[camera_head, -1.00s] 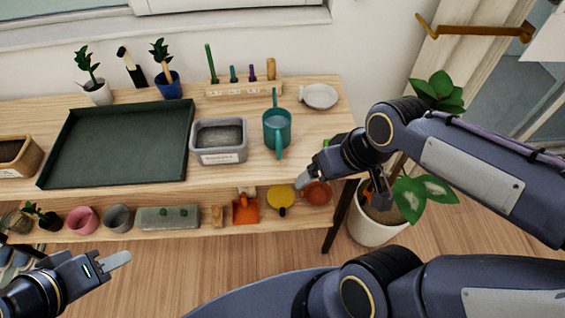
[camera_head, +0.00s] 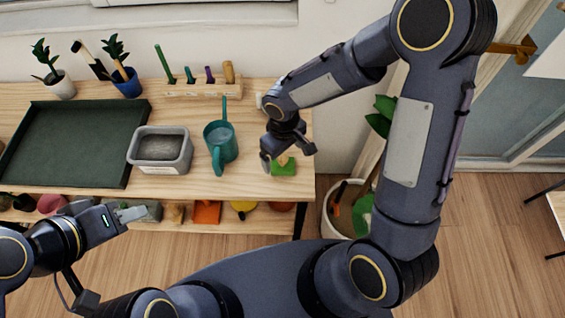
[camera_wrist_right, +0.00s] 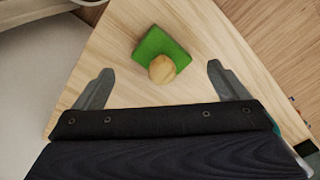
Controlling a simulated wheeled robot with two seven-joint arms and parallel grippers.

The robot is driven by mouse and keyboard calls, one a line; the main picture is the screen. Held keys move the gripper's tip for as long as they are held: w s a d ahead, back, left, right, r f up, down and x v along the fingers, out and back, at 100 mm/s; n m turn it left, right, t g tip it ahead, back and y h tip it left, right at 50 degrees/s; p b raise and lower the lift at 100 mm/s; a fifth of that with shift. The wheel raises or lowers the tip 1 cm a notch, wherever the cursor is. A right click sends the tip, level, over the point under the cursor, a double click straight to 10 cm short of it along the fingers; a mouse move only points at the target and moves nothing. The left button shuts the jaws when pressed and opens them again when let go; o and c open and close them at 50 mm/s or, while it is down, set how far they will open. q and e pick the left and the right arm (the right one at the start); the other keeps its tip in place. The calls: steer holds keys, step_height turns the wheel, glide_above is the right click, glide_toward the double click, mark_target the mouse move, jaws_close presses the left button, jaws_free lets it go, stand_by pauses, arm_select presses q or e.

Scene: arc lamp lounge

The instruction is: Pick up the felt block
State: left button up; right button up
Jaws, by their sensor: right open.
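The felt block is a green pad (camera_head: 284,168) with a rounded wooden knob, at the right end of the wooden table top. In the right wrist view its green pad (camera_wrist_right: 152,46) and knob (camera_wrist_right: 162,69) lie ahead of and between the two fingers. My right gripper (camera_head: 288,156) is open and empty, pointing down just above the block, and hides part of it. The right wrist view also shows the open jaws (camera_wrist_right: 152,82). My left gripper (camera_head: 130,213) is low at the left, in front of the table; its jaw opening cannot be made out.
A teal watering can (camera_head: 221,146) stands left of the block. Beyond it are a grey planter (camera_head: 160,165) and a dark green tray (camera_head: 70,145). A wooden tool rack (camera_head: 203,89) and potted plants line the back. A floor plant pot (camera_head: 338,212) stands right of the table.

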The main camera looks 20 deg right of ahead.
mark_target(283, 156)
steer(key=shift+a+f, duration=0.1)
steer(key=shift+f, duration=1.8)
steer(key=c, duration=1)
steer(key=shift+o, duration=0.2)
steer(key=shift+r, duration=0.15)
steer(key=shift+r, duration=0.25)
step_height(283, 156, up, 2)
steer(key=shift+r, duration=0.2)
steer(key=s+a+r+b, duration=0.2)
steer(key=s+a+r, duration=0.6)
steer(key=a+r, duration=0.2)
steer(key=shift+a, duration=0.8)
